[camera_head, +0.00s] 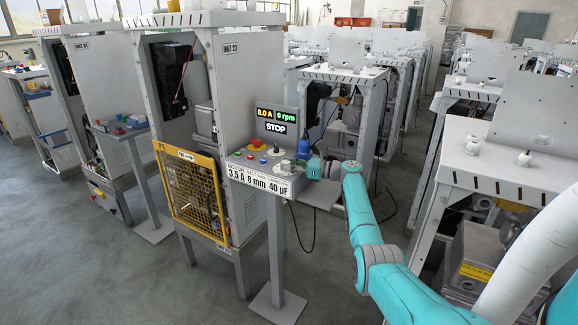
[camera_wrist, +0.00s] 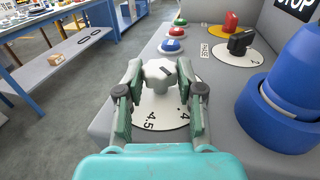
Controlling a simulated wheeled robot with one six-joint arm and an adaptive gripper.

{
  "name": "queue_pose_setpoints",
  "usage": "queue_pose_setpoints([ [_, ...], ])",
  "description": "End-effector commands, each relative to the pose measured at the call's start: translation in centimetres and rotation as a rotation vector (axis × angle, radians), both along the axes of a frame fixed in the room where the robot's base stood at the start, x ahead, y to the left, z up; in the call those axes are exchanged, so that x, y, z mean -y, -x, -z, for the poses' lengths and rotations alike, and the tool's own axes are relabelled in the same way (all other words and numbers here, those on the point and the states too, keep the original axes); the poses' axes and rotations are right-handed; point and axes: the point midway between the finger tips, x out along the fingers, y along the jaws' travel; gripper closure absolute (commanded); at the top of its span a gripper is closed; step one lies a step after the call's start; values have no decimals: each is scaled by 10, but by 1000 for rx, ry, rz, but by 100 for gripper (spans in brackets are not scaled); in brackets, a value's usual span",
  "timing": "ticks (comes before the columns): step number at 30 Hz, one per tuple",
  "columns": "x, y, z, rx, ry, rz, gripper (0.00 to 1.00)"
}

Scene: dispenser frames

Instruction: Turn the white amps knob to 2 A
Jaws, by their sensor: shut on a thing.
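The white amps knob (camera_wrist: 160,73) stands on a white dial disc (camera_wrist: 165,116) on the grey control panel in the wrist view. The dial figures 4.5 and 4 show on the side near my gripper; the rest of the scale is hidden. A dark mark lies on the knob's top, pointing to the upper right. My gripper (camera_wrist: 160,76) is shut on the knob, one finger on each side. In the head view my gripper (camera_head: 310,166) is at the panel's right end, and the knob is too small to make out. The display (camera_head: 277,121) reads 0.0 A, 0 rpm and STOP.
A blue cylindrical part (camera_wrist: 288,98) stands close on the right in the wrist view. A black knob (camera_wrist: 240,41) on its own dial, a red knob (camera_wrist: 231,22) and several coloured buttons (camera_wrist: 173,45) lie beyond. A yellow cage door (camera_head: 190,190) is left of the panel.

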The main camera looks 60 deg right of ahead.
Motion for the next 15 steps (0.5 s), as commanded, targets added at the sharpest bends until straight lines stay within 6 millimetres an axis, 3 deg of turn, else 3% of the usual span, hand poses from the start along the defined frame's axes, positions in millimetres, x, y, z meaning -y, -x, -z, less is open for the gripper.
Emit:
queue_pose_setpoints([
  [15,0,0,0,-1,0,-51,98],
])
